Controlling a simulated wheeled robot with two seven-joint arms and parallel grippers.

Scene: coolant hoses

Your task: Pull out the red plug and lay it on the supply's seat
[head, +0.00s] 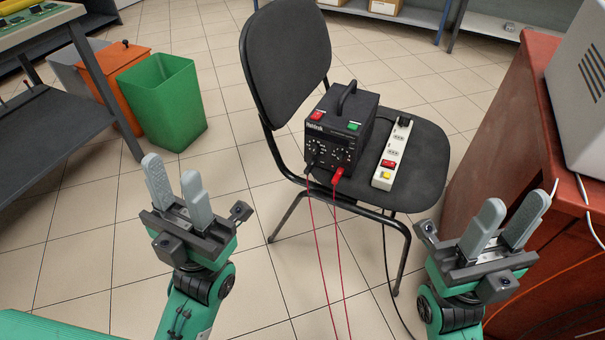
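The black power supply (342,126) stands on the dark seat (425,150) of a chair. It has a handle on top, a red and a green switch, and sockets on its front. The red plug (337,176) sits at the lower right of that front, with a red lead hanging down. A black plug (311,165) is at the lower left, also with a red lead. My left gripper (172,177) is open and empty, left of the chair. My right gripper (515,215) is open and empty, right of the chair in front of the red cabinet.
A white power strip (393,153) lies on the seat right of the supply. The chair's backrest (287,60) rises behind left. A red cabinet (515,125) stands close on the right. A green bin (163,102) and an orange bin (115,75) stand left. Tiled floor between is clear.

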